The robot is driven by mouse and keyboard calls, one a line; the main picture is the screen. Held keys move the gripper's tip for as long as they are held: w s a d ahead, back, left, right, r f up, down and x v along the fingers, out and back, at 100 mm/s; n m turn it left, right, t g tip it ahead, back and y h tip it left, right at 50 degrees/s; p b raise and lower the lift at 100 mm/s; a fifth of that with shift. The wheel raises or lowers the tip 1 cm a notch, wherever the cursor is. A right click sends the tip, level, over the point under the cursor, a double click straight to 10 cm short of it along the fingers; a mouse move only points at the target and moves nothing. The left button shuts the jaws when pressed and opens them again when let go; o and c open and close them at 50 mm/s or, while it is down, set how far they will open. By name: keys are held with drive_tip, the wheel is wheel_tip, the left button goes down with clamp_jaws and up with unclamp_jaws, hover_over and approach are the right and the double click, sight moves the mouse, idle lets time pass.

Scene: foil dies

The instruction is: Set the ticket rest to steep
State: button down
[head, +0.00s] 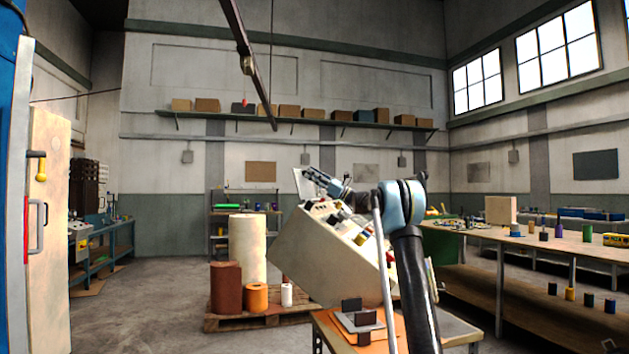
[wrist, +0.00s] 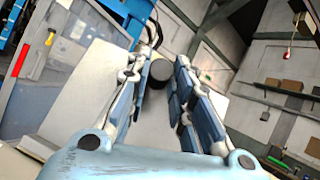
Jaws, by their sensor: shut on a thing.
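A pale flat plate, which looks like the ticket rest (head: 302,185), stands tilted at the back of the cream console (head: 335,257). In the wrist view a pale plate (wrist: 235,115) fills much of the space behind my fingers. My gripper (head: 314,175) reaches left over the console top, beside the plate. In the wrist view my gripper (wrist: 159,70) has its fingertips on either side of a dark round knob (wrist: 160,73), shut on it. The knob's join to the plate is hidden. The plate's exact angle is hard to tell.
The console's sloped face carries several knobs and buttons below my gripper. A low table (head: 455,332) with an orange sheet and dark blocks stands in front. Rolls stand on a pallet (head: 250,320) to the left. A long workbench (head: 550,247) stands right.

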drive_tip(key=shift+s+d+f, duration=0.1)
drive_tip(key=shift+d+f, duration=0.1)
drive_tip(key=shift+d, duration=0.35)
drive_tip(key=c, duration=1.4)
unclamp_jaws()
drive_tip(key=shift+a+f, duration=0.1)
drive_tip(key=v, duration=1.2)
